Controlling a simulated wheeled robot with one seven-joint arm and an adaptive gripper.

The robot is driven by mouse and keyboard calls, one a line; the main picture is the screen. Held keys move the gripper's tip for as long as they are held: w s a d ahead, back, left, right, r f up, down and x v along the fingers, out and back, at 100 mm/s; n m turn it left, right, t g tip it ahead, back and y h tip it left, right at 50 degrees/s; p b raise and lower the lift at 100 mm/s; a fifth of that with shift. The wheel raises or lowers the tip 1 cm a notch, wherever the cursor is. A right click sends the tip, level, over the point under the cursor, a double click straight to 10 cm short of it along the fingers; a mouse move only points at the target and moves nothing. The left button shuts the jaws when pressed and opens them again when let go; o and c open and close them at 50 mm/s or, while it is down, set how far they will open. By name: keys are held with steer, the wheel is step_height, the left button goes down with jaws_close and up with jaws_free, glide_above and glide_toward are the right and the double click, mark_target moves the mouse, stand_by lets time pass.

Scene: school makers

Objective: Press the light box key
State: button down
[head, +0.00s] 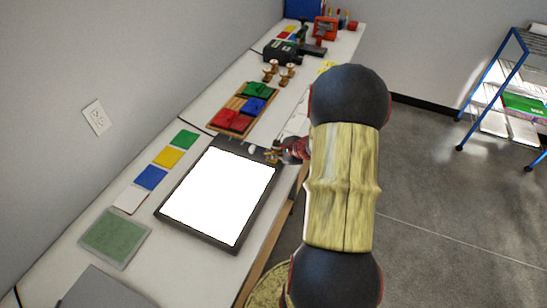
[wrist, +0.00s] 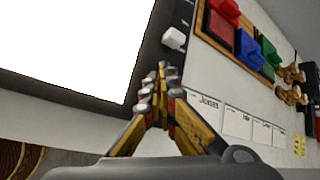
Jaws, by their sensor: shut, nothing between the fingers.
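The light box (head: 222,190) lies on the long table, a black frame around a bright white panel. It also fills the left of the wrist view (wrist: 70,40). Its small white key (wrist: 174,38) sits on the black frame near the far right corner; in the head view it shows as a small pale spot (head: 252,149) beside my fingertips. My gripper (wrist: 162,73) is shut and empty, its fingertips over the frame's edge just short of the key, with a gap in the picture. In the head view my gripper (head: 273,153) is partly hidden by my arm.
Beyond the light box lies a wooden tray (head: 228,101) with red, blue and green blocks. Coloured cards (head: 169,156) and a green mat (head: 115,238) lie along the wall side. White labelled cards (wrist: 238,121) lie right of my gripper. A blue-framed cart (head: 508,88) stands across the floor.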

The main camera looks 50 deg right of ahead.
mark_target(271, 161)
steer(key=shift+f, duration=0.1)
steer(key=shift+f+b, duration=0.35)
steer(key=shift+b, duration=0.3)
stand_by(0.3)
steer(key=shift+r, duration=0.5)
steer(key=shift+r, duration=0.1)
steer(key=shift+r+p, duration=2.1)
steer(key=shift+r, duration=0.85)
steer(key=shift+a, duration=0.1)
